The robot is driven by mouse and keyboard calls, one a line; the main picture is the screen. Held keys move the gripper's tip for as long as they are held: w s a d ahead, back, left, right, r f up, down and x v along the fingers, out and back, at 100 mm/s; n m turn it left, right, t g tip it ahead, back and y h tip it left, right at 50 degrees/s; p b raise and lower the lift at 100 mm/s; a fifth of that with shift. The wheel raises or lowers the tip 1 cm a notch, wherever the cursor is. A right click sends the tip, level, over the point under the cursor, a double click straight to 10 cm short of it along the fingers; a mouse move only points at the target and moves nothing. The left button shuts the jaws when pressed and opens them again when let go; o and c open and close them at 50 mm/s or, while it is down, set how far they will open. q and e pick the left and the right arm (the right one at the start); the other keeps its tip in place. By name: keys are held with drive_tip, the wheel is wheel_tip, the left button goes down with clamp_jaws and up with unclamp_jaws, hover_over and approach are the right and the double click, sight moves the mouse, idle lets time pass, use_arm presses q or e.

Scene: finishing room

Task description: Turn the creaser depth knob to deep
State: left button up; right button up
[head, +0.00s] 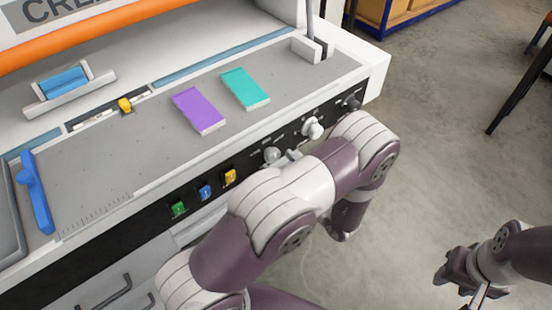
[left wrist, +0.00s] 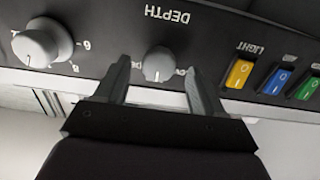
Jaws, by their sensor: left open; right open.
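The depth knob (left wrist: 158,63), small, round and light grey, sits on the black front panel under the upside-down word DEPTH in the left wrist view. A pale mark on it points roughly toward the bottom of that picture; the small labels beside it are partly hidden. My left gripper (left wrist: 157,74) is open, one finger on each side of the knob, with gaps showing. In the head view the knob (head: 271,155) shows just past my left arm, which hides most of the gripper. My right gripper (head: 476,292) is open and empty over the floor at lower right.
A larger white numbered knob (left wrist: 42,43) is close beside one finger. A yellow switch (left wrist: 239,73), blue switch (left wrist: 275,81) and green switch (left wrist: 308,87) line the other side. A black knob (head: 350,103) is near the panel's right end. Purple (head: 198,109) and teal (head: 245,88) blocks lie on top.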

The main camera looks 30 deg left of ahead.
use_arm(q)
drive_tip(key=shift+x, duration=1.35)
drive_tip(key=c, duration=1.1)
drive_tip(key=shift+o, duration=0.3)
